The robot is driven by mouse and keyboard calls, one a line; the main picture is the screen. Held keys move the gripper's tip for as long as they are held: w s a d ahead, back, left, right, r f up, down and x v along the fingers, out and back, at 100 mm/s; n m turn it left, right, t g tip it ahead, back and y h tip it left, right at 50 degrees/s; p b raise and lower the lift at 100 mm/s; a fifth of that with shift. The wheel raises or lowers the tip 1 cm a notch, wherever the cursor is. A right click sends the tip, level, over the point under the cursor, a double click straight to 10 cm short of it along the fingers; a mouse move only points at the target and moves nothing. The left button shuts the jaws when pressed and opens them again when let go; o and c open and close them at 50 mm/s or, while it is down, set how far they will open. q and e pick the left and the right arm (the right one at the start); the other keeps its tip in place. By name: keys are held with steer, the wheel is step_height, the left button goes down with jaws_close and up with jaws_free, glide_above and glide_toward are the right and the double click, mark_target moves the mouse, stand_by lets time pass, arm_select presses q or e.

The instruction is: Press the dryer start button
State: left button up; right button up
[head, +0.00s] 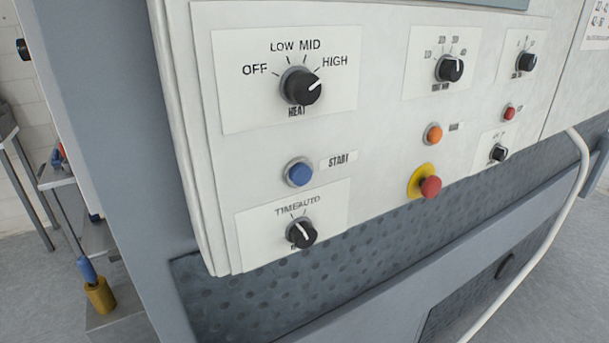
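The start button is a round blue button (299,173) in a grey ring on the white control panel (385,150), left of the middle in the head view. A small label reading START (339,160) sits just right of it. The button is fully visible and nothing touches it. Neither of my grippers shows in the head view.
A HEAT knob (301,87) is above the button and a TIME/AUTO knob (301,234) below. An orange button (433,134), a red emergency stop (430,187), a red button (509,113) and more knobs are to the right. A pale hose (545,240) hangs at the right.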

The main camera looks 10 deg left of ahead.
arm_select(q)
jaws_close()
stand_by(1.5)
